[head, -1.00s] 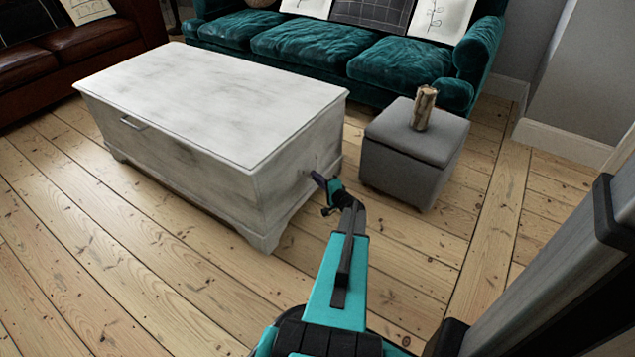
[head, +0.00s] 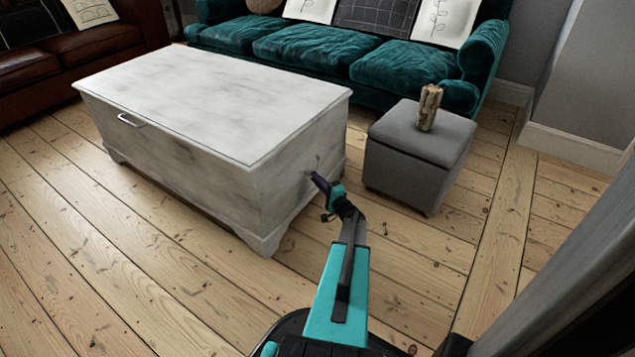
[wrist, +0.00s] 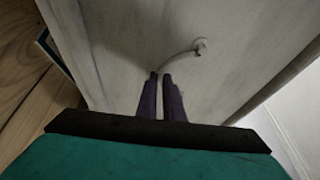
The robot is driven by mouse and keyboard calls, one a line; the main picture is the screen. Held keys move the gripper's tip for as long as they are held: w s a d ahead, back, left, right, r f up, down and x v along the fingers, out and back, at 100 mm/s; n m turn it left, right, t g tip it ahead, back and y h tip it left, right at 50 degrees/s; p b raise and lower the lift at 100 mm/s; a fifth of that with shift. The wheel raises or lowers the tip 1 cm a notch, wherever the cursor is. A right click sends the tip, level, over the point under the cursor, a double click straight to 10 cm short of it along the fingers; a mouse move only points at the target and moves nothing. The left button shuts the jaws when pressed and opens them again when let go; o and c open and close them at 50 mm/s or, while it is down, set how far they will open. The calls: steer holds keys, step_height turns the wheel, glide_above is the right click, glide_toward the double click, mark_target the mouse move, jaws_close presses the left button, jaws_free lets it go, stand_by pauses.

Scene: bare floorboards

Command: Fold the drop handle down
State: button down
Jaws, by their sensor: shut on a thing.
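The drop handle (wrist: 182,53) is a thin, pale curved bar on the end panel of the whitewashed chest (head: 215,110). In the wrist view its visible end meets a round mount on the panel, and it curves down to the dark fingers of my gripper (wrist: 161,80). My gripper is shut on the bar, with the fingers close together, and they hide the rest of the handle. In the head view my gripper (head: 317,179) is at the chest's right end, and only a small bit of the handle (head: 318,162) shows above it.
Another handle (head: 130,121) is on the chest's long front. A grey ottoman (head: 415,155) with a wooden ornament (head: 429,108) stands just right of my gripper. A teal sofa (head: 330,55) is behind and a brown leather sofa (head: 80,55) at the left. The floorboards in front are clear.

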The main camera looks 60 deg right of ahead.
steer(key=shift+a, duration=0.1)
steer(key=c, duration=1.9)
jaws_free()
steer(key=p+v, duration=0.4)
steer(key=v, duration=0.9)
steer(key=shift+s, duration=0.4)
steer(key=shift+a, duration=0.1)
